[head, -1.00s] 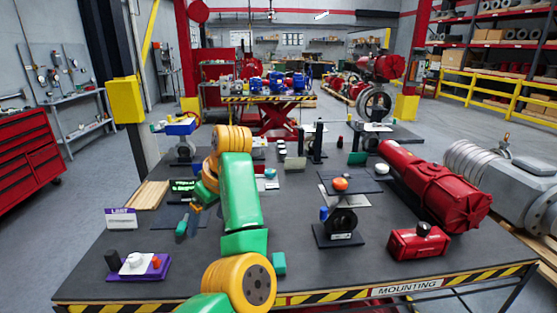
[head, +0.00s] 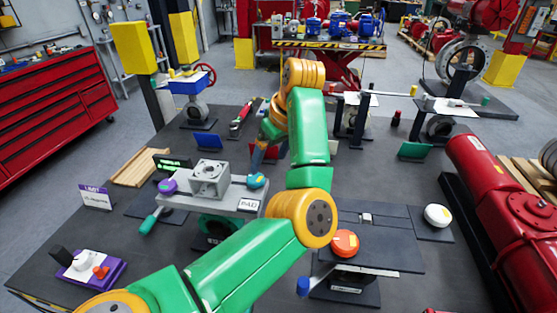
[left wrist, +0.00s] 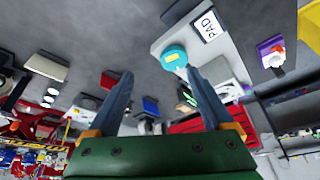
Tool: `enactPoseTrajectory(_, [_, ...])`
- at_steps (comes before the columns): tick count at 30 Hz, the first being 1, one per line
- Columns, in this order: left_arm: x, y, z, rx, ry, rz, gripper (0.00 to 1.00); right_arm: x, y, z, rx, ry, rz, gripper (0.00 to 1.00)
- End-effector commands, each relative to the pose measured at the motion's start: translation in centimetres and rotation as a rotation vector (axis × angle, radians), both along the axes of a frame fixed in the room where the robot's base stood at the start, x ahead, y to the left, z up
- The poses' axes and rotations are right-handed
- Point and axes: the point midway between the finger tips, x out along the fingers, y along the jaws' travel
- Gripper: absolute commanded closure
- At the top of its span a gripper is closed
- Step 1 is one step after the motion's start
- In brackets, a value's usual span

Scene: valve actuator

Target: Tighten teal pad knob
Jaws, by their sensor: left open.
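The teal pad knob (head: 257,180) sits at the right end of a grey plate (head: 225,199), next to the white PAD label (head: 249,205). In the left wrist view the teal knob (left wrist: 174,57) shows just beyond the fingertips, with the PAD label (left wrist: 206,27) beside it. My left gripper (head: 268,151) is behind and slightly right of the knob in the head view, partly hidden by my own arm. In the left wrist view its blue fingers (left wrist: 160,80) are apart with nothing held between them. My right gripper is not seen.
A grey block (head: 209,178) and a purple knob (head: 168,186) are on the same plate. An orange knob (head: 344,243) stands to the right, a white knob (head: 437,215) farther right. A purple box (head: 88,270) is at front left. Red cylinder (head: 515,205) fills the right side.

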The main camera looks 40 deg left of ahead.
Motion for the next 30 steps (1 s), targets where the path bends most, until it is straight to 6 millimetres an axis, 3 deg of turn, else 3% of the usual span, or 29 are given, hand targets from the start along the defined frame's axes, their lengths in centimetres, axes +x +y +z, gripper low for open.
enactPoseTrajectory(9, [0.2, 2.1, -4.9, -0.001, 0.002, 0.000, 0.15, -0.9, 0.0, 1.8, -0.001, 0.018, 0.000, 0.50])
enactPoseTrajectory(17, [0.2, 2.3, -5.6, 0.000, 0.001, 0.001, 0.15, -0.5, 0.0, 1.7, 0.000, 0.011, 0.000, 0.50])
enactPoseTrajectory(20, [0.2, 2.3, -5.6, 0.000, 0.001, 0.001, 0.37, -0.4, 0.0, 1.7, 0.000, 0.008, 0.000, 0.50])
enactPoseTrajectory(27, [0.2, 2.3, -5.5, 0.001, 0.000, 0.002, 1.00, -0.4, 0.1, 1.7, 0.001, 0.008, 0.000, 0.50])
enactPoseTrajectory(30, [0.2, 2.3, -5.5, 0.002, -0.001, 0.001, 1.00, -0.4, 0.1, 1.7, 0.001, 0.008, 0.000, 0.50])
